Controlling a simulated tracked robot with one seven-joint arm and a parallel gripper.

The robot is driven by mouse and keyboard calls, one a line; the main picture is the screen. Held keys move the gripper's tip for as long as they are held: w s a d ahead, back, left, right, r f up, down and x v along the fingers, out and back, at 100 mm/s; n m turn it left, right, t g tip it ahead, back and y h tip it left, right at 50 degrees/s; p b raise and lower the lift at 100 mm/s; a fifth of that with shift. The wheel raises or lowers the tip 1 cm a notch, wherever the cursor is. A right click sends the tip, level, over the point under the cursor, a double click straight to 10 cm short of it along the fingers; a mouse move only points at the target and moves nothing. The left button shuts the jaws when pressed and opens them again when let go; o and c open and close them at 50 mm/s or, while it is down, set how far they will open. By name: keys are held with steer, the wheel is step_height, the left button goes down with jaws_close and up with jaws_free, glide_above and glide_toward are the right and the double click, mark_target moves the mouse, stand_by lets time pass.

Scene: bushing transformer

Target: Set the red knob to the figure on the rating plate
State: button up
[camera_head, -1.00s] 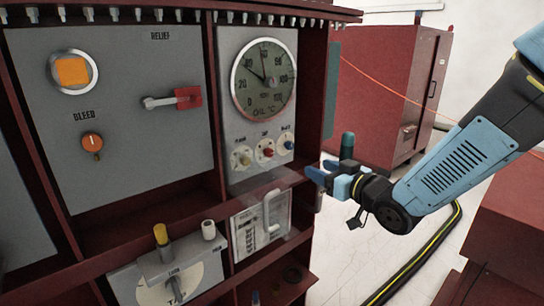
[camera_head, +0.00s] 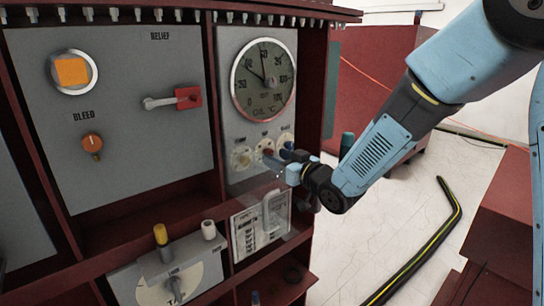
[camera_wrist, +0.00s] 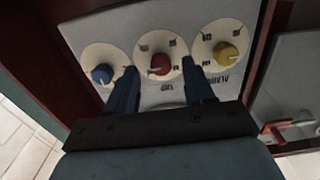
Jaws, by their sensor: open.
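The red knob (camera_wrist: 160,64) sits in the middle of a row of three on a white dial plate. In the wrist view it shows between the two fingers of my gripper (camera_wrist: 162,84), which are open and point at it; I cannot tell whether they touch it. In the head view my gripper (camera_head: 279,163) is in front of the knob row under the oil gauge and mostly hides the red knob. The labelled plate (camera_head: 262,228) below, behind a clear cover, has print too small to read.
A blue knob (camera_wrist: 102,73) and a yellow knob (camera_wrist: 226,54) flank the red one closely. The round oil gauge (camera_head: 263,78) is above. A relief lever (camera_head: 175,99) and an orange bleed knob (camera_head: 92,143) are on the left panel. A black-yellow cable (camera_head: 425,250) lies on the floor.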

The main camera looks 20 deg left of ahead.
mark_target(268, 152)
steer(key=shift+x, duration=1.3)
steer(key=shift+w, duration=0.1)
jaws_close()
